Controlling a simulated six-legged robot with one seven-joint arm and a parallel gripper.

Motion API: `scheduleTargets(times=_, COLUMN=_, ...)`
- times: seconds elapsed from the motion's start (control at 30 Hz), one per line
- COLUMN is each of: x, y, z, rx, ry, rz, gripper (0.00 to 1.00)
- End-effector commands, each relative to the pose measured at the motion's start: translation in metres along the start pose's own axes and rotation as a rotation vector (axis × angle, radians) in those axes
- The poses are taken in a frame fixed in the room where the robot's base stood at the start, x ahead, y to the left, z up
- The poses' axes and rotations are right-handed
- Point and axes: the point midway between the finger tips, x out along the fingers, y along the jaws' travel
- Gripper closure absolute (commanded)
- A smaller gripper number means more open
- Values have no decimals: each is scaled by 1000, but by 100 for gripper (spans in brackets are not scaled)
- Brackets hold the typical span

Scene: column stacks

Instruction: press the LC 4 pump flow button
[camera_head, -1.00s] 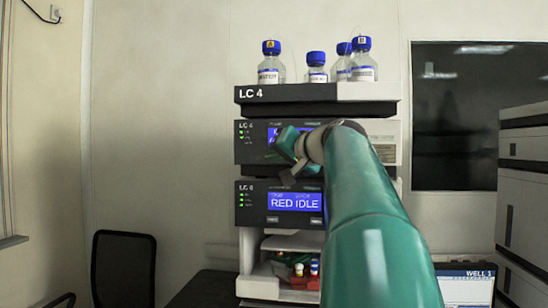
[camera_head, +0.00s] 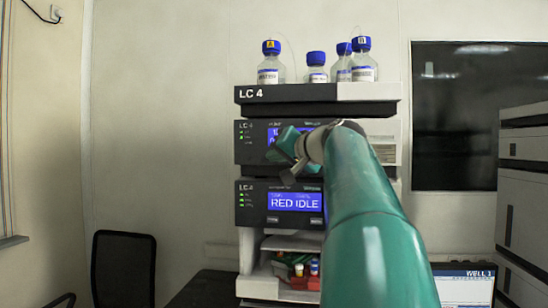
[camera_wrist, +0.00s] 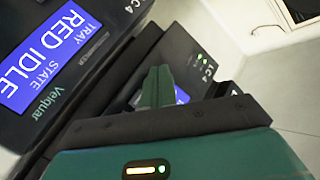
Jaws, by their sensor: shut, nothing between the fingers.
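The LC 4 stack (camera_head: 285,93) stands ahead of me. Its upper module (camera_head: 247,152) has a blue display (camera_head: 273,134), mostly covered by my gripper and arm in the head view. My gripper (camera_head: 283,143) is in front of this module, left of my wrist. In the wrist view, my gripper (camera_wrist: 158,72) is shut and empty, its green part in front of a module with a partly hidden blue display (camera_wrist: 181,95). The flow button is hidden or too small to make out, and I cannot tell whether the gripper touches the panel.
The lower module (camera_head: 250,213) reads RED IDLE, with buttons under its display. Several blue-capped bottles (camera_head: 271,69) stand on top. A compartment with red items (camera_head: 298,281) is below. A chair (camera_head: 124,270) is left, a monitor (camera_head: 465,287) right.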

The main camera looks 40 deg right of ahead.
Motion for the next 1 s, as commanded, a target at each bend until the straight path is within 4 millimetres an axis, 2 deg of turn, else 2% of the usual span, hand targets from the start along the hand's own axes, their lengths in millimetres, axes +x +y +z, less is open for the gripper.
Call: scheduleTargets(times=1.0, x=6, y=4, z=-4, rx=0, ry=0, rz=0, gripper=100)
